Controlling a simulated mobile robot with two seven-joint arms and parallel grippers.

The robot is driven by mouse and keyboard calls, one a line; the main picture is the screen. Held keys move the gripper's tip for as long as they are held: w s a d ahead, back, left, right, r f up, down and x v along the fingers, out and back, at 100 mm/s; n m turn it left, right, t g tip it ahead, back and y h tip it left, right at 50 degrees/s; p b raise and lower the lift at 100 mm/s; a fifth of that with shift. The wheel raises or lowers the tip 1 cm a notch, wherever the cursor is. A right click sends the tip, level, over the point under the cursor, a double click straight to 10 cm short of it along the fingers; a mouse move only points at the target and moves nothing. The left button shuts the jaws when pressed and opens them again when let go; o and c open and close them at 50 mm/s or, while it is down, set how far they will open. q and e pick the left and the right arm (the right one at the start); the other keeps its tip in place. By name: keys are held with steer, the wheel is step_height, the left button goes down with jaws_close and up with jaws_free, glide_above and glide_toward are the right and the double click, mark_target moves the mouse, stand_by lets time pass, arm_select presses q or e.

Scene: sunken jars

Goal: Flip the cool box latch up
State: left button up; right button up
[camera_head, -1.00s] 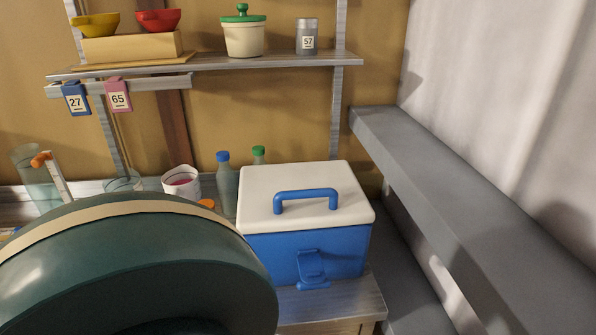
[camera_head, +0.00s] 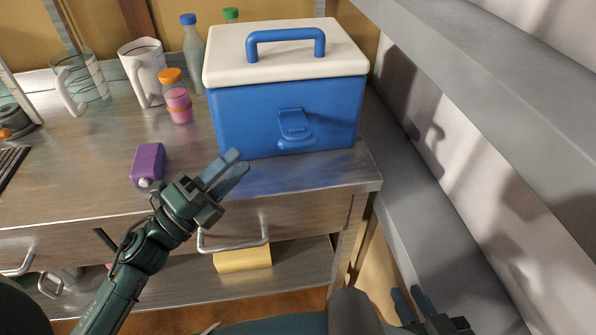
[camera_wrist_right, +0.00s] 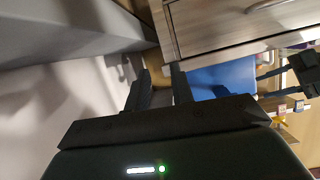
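The cool box (camera_head: 240,115) is blue with a white lid (camera_head: 290,62) and a blue handle. It stands on the metal counter at the top middle of the head view, lid closed. Its blue latch (camera_head: 294,124) is on the front face, with a wider lip below it. My left gripper (camera_head: 240,161) is open and empty, in front of the box and to the lower left of the latch, not touching it. My right gripper (camera_head: 411,294) is low, right of the counter; its fingers also show apart and empty in the right wrist view (camera_wrist_right: 160,82).
A purple container (camera_head: 148,164) lies on the counter left of my left gripper. A pink jar with an orange lid (camera_head: 178,100), a white mug (camera_head: 145,75) and bottles stand left of the box. A grey ledge (camera_head: 480,100) runs along the right.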

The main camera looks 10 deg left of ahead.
mark_target(301, 146)
arm_select(q)
steer(key=w+d+m+g+h, duration=0.1)
steer(key=w+d+m, duration=0.1)
steer(key=d+m, duration=0.1)
steer(key=w+d+r+m+g+h, duration=0.1)
steer(key=w+d+m+g, duration=0.1)
steer(key=d+m, duration=0.1)
steer(key=w+d+r+m+g+h, duration=0.1)
steer(key=w+d+m, duration=0.1)
steer(key=d, duration=0.3)
steer(key=shift+m+g+h, duration=0.3)
steer(key=shift+m+g, duration=0.1)
steer(key=shift+m, duration=0.5)
arm_select(e)
steer(key=shift+w+a+f+y, duration=0.1)
steer(key=shift+w+a+y, duration=0.05)
steer(key=shift+a+y, duration=0.15)
arm_select(q)
jaws_close()
